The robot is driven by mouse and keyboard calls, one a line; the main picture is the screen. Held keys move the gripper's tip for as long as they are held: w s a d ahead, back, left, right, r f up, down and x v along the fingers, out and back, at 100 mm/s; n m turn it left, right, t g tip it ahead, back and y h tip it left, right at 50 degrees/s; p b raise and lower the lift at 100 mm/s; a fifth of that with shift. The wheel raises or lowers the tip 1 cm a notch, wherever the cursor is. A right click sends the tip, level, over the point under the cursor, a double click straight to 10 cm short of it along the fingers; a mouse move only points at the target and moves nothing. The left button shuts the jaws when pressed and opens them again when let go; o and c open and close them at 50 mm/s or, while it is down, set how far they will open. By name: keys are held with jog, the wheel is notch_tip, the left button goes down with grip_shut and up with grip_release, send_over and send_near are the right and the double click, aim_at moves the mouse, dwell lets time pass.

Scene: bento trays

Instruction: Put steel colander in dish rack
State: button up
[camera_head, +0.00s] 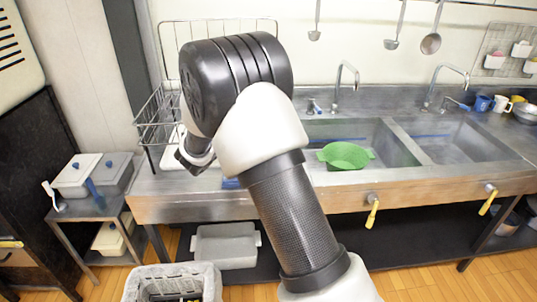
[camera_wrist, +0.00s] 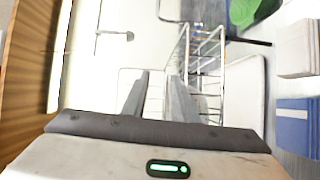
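The wire dish rack (camera_head: 158,118) stands at the left end of the steel counter, partly hidden behind my arm. Its bars also show in the wrist view (camera_wrist: 207,62), beyond and to the right of my fingers. My gripper (camera_wrist: 158,88) is open, with a gap between its two fingers and nothing seen between them. In the head view my arm mostly hides the gripper, which is near the rack. A round steel vessel (camera_head: 526,112) sits at the far right edge of the counter; I cannot tell whether it is the steel colander.
A green colander (camera_head: 346,155) is in the left sink basin. Taps (camera_head: 345,75) rise behind the basins. Cups (camera_head: 500,104) stand at the right. Ladles (camera_head: 392,42) hang on the wall. A side table with lidded containers (camera_head: 76,172) stands left; a basket (camera_head: 135,285) is in front.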

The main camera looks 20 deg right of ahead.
jog(key=s+d+r+m+g+y, duration=0.1)
jog(key=s+d+r+m+g, duration=0.2)
jog(key=s, duration=0.5)
jog(key=s+d+m+g, duration=0.2)
jog(key=s+d+g, duration=0.15)
jog(key=s, duration=0.45)
jog(key=s+d+r+m+g+y, duration=0.1)
jog(key=s+d+r+m+g, duration=0.2)
jog(key=s, duration=0.5)
jog(key=s+a+f+t+y, duration=0.1)
jog(key=s+a+y, duration=0.4)
jog(key=s, duration=0.4)
jog(key=s+a+f+m+t+y, duration=0.1)
jog(key=s+a+y, duration=0.3)
jog(key=s+a, duration=0.3)
jog(key=shift+s+f+y, duration=0.25)
jog(key=shift+s+y, duration=0.15)
jog(key=shift+s, duration=0.5)
notch_tip(320, 180, up, 8)
jog(key=p, duration=0.7)
jog(key=shift+p, duration=0.4)
jog(key=shift+f, duration=0.1)
